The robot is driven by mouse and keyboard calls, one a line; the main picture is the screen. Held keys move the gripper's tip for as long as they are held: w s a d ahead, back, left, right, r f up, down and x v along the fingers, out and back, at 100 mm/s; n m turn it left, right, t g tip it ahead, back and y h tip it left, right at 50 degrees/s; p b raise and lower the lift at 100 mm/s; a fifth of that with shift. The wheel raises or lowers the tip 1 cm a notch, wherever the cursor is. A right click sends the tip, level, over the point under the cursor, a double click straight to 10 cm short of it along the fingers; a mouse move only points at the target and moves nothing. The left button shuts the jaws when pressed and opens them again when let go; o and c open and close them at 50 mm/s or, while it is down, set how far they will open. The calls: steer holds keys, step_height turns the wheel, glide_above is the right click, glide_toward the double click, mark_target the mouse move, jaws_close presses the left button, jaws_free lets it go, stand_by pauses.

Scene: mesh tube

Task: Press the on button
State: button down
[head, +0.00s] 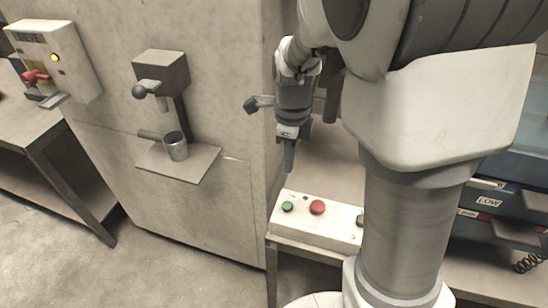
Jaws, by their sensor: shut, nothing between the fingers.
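A white control box (335,228) sits on a low table in the middle of the head view. On its top are a green button (287,207) at the left and a larger red button (317,207) to its right. A small dark spot lies between and behind them. The lettering on the box is too small to read. My gripper (289,168) points down with its fingers shut and empty. It appears above and behind the green button in the picture, with a visible gap. Its exact height above the box is hard to tell.
My arm and column hide the box's right side. A large beige cabinet (230,190) stands left, with a shelf (185,174) holding a metal cup (176,146). Another white panel (72,60) with a yellow light is far left. Dark drawers (490,207) stand right.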

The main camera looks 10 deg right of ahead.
mark_target(287, 205)
step_height(287, 205, down, 14)
steer(key=b, duration=0.4)
stand_by(0.4)
